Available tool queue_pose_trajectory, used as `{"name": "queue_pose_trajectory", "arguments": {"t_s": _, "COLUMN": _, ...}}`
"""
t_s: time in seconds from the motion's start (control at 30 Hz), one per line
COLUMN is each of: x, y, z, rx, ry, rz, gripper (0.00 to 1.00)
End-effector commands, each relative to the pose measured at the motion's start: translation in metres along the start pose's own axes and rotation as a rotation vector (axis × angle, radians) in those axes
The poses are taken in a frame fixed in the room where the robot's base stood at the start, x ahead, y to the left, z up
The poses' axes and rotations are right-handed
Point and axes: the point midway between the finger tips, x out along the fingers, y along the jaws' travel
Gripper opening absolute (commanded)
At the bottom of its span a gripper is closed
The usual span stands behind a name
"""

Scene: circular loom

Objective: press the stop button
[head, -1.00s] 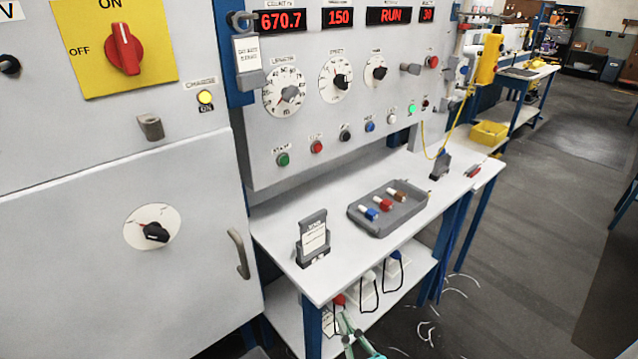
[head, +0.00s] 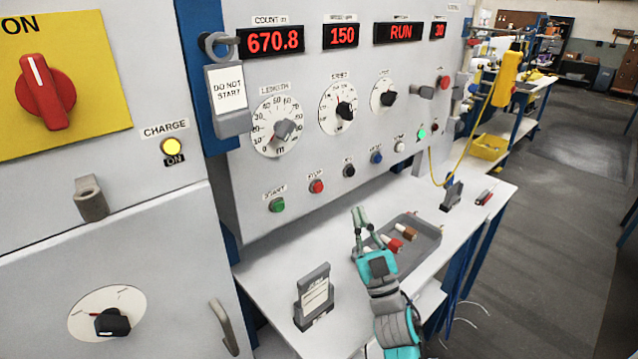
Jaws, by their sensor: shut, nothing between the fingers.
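The stop button (head: 317,187) is a small red push button under a "STOP" label on the grey panel. It sits right of the green start button (head: 277,205) and left of a black button (head: 348,171). My gripper (head: 359,213) is in front of the panel, above the bench, to the right of and lower than the stop button in the picture. Its fingers point up and look close together, with nothing between them. It is apart from the buttons.
A grey tray (head: 425,245) with coloured pieces lies on the white bench (head: 262,262), partly behind my arm. A card holder (head: 314,297) stands at the bench front. A "DO NOT START" tag (head: 228,90) hangs on the blue post. A blue button (head: 376,157) sits further right.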

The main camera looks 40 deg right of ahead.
Motion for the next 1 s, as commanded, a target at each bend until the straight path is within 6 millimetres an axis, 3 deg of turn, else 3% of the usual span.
{"name": "queue_pose_trajectory", "arguments": {"t_s": 0.53, "x": 0.007, "y": -0.002, "z": 0.003, "rx": -0.003, "ry": 0.004, "rz": 0.001, "gripper": 0.00}}
{"name": "queue_pose_trajectory", "arguments": {"t_s": 1.0, "x": 0.045, "y": -0.030, "z": 0.031, "rx": -0.002, "ry": 0.004, "rz": 0.000, "gripper": 0.00}}
